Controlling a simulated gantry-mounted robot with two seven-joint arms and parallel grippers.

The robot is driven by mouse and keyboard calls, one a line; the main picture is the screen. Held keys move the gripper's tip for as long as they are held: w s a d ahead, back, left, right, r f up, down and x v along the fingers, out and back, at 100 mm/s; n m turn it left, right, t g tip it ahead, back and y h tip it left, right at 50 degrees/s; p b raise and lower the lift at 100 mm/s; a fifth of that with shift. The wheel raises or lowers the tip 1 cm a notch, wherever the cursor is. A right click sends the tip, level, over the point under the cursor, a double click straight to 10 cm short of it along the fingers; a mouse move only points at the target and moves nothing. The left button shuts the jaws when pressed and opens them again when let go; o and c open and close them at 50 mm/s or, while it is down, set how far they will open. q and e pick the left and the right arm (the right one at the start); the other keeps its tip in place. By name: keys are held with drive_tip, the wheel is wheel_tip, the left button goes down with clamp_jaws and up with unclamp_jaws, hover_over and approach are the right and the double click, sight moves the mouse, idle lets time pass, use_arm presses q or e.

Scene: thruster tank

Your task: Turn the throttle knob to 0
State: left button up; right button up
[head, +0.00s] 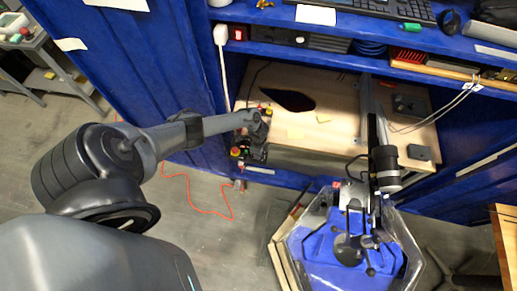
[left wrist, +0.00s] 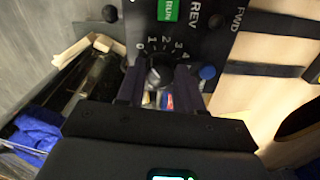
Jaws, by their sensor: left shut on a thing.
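The throttle knob (left wrist: 160,73) is a dark round knob on a black control panel, with white numbers 0 to 4 around its upper side. My left gripper (left wrist: 160,88) has one finger on each side of the knob and is shut on it. The exact direction of the knob's pointer is too small and blurred to tell. In the head view my left gripper (head: 258,122) reaches from the left to the control box (head: 250,150) at the wooden bench's left end and hides part of it. My right gripper is not in view.
The panel has a green RUN label (left wrist: 168,10), REV and FWD markings and a blue button (left wrist: 207,72). A blue-bottomed tank (head: 325,250) with a thruster rig (head: 385,165) stands to the right. A blue shelf (head: 330,45) hangs above the wooden bench (head: 335,125).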

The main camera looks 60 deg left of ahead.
use_arm(q)
drive_tip(key=shift+n, duration=0.7)
drive_tip(key=o, duration=1)
drive_tip(key=shift+o, duration=0.2)
drive_tip(key=shift+p, duration=0.3)
wheel_tip(320, 180, up, 11)
drive_tip(key=p, duration=0.3)
drive_tip(key=shift+p, duration=0.3)
drive_tip(key=shift+f, duration=0.1)
